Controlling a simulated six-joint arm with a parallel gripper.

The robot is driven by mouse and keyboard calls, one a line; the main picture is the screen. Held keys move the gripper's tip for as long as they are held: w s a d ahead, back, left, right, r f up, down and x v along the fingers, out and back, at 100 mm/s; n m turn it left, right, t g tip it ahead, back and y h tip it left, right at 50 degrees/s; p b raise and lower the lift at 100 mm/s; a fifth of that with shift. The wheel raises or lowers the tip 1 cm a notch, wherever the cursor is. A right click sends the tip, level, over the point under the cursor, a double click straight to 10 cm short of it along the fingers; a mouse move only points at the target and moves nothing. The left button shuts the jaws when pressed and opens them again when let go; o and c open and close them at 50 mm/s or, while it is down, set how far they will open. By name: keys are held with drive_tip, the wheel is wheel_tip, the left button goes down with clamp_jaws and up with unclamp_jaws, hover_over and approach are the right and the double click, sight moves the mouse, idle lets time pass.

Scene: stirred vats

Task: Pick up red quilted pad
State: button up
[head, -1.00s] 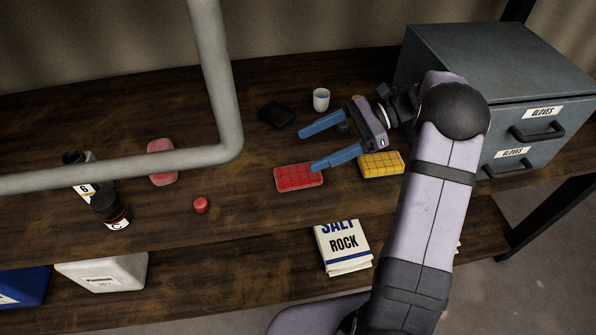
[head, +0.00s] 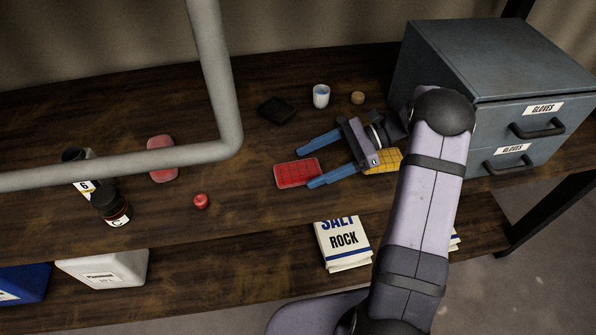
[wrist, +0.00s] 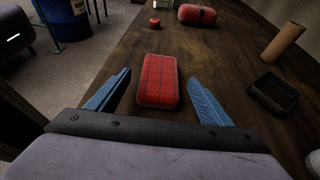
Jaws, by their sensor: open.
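The red quilted pad (head: 297,173) lies flat on the wooden bench in the head view. In the wrist view the pad (wrist: 158,81) lies ahead, between the two blue fingers. My gripper (head: 306,167) is open and low over the bench, with its fingertips at the right end of the pad, one on each side. In the wrist view my gripper (wrist: 161,88) holds nothing, and a gap shows between each finger and the pad. Whether the fingers touch the bench cannot be told.
A yellow quilted pad (head: 385,161) lies partly behind my gripper. A red cap (head: 201,201) lies left. A grey pipe (head: 218,80) crosses the left; a drawer cabinet (head: 500,60) stands right.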

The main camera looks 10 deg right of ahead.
sight(305, 168)
drive_tip(key=shift+x, duration=1.3)
drive_tip(key=shift+r, duration=0.15)
drive_tip(key=shift+c, duration=0.2)
drive_tip(key=c, duration=1.1)
drive_tip(key=shift+r, duration=0.1)
wheel_tip(305, 168, up, 10)
drive_tip(key=shift+f, duration=0.1)
